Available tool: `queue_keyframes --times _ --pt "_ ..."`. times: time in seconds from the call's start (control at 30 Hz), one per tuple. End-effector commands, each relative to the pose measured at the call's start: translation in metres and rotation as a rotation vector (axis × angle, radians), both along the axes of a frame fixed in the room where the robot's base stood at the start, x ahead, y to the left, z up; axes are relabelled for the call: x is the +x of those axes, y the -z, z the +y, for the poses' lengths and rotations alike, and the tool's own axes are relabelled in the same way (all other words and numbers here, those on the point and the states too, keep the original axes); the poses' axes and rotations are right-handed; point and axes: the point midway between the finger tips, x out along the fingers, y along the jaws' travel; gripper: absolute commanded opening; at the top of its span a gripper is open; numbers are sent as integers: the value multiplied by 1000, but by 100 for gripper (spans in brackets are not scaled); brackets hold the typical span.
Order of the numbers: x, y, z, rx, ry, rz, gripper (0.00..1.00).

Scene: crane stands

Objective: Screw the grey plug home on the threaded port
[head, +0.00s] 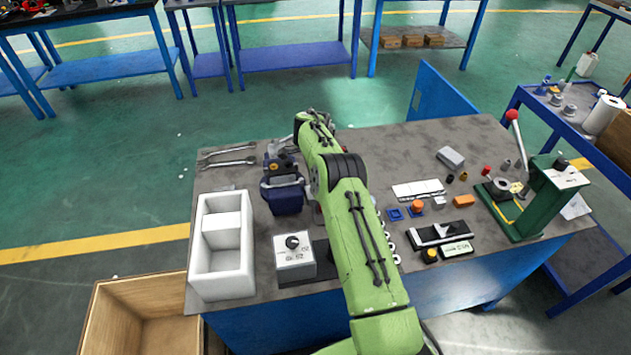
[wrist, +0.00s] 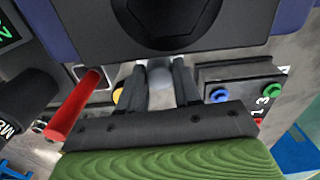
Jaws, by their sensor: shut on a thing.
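In the wrist view my gripper (wrist: 160,82) has its two dark fingers closed on a rounded grey piece, the grey plug (wrist: 160,73). A large dark block with a round face (wrist: 165,18) fills the view just beyond the fingers. The threaded port cannot be made out, so I cannot tell whether the plug touches it or how it sits. In the head view my green arm reaches to the back left of the bench, and its links hide most of the gripper and the plug.
A blue vise (head: 284,198), a white bin (head: 222,283) and a white box with a black knob (head: 293,257) stand on the bench's left. A green press (head: 545,205) stands right. In the wrist view, a red handle (wrist: 75,105) and a blue-and-green-button block (wrist: 240,75) flank the fingers.

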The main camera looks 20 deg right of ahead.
Motion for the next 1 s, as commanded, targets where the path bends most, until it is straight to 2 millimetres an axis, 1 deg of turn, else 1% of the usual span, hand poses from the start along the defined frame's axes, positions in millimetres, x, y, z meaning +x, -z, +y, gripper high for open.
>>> queue_keyframes --times 0.03,0.1,0.13,0.2,0.37,0.43,0.47,0.6,0.63,0.7,0.87,0.9,0.97,1.0 --pt "1 1 0 0 106 -2 0" --pt "1 1 0 1 244 -1 0" --pt "0 0 0 1 282 -1 0" --pt "0 0 0 0 319 0 0" --pt "0 0 0 0 316 0 0" --pt "0 1 0 0 344 0 0" --pt "0 1 0 0 388 0 0" --pt "0 0 0 -1 680 -1 0" --pt "0 0 0 -1 719 -1 0" --pt "0 1 0 -1 766 0 0" --pt "-1 3 0 0 768 3 0" --pt "-1 3 0 0 767 4 37" --pt "-1 4 0 0 766 5 46" --pt "-1 4 0 0 766 5 53"
